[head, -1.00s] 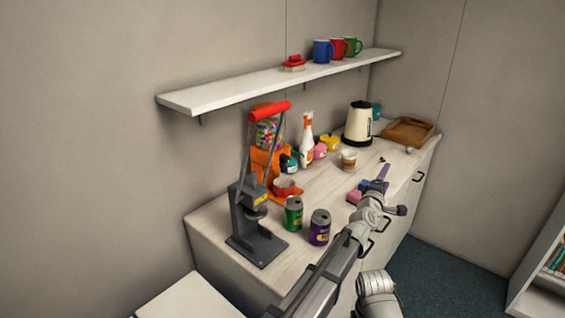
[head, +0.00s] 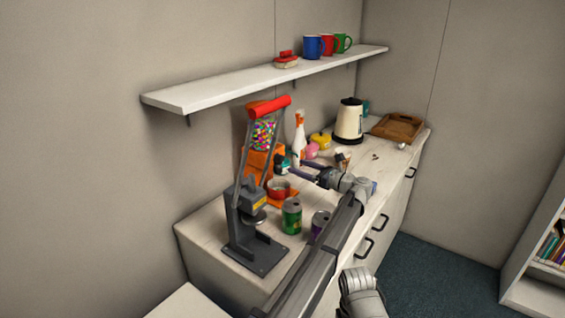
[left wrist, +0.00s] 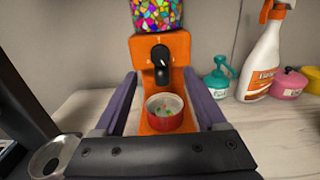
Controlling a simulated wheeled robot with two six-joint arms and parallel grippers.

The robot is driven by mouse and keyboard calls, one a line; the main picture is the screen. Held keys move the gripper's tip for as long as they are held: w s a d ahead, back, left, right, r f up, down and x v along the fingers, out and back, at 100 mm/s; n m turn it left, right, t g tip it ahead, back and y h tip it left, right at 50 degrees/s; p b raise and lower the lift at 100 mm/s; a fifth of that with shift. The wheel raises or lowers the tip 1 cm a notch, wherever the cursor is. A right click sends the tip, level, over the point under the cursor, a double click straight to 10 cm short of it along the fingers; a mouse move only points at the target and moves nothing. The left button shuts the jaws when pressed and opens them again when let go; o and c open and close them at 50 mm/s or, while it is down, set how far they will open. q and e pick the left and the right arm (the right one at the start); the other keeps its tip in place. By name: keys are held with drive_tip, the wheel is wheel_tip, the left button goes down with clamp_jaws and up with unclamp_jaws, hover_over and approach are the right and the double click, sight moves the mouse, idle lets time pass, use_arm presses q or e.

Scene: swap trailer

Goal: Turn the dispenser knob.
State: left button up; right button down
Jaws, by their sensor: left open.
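The orange dispenser (head: 255,164) stands on the counter against the wall, with a clear globe of colourful candy (head: 263,134) on top. In the left wrist view, the dispenser (left wrist: 178,46) shows its black knob (left wrist: 160,54) on the front, upper middle. A red bowl (left wrist: 164,122) with a few candies sits below the knob on the dispenser's base. My left gripper (head: 288,168) is open in front of the dispenser. In the left wrist view, its two purple fingers (left wrist: 162,88) lie either side of the bowl and knob, apart from the knob. My right gripper is not in view.
A grey lever press (head: 246,215) with a red handle stands left of the dispenser. A green can (head: 291,216) and a purple can (head: 320,222) stand in front. A spray bottle (left wrist: 265,55), teal bottle (left wrist: 219,80) and pink pot (left wrist: 287,84) are right. A shelf (head: 265,80) hangs above.

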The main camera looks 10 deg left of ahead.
sight(282, 160)
use_arm(q)
drive_tip(key=x, duration=0.7)
drive_tip(key=shift+w+a, duration=0.1)
drive_tip(key=shift+a, duration=0.2)
clamp_jaws()
idle(0.4)
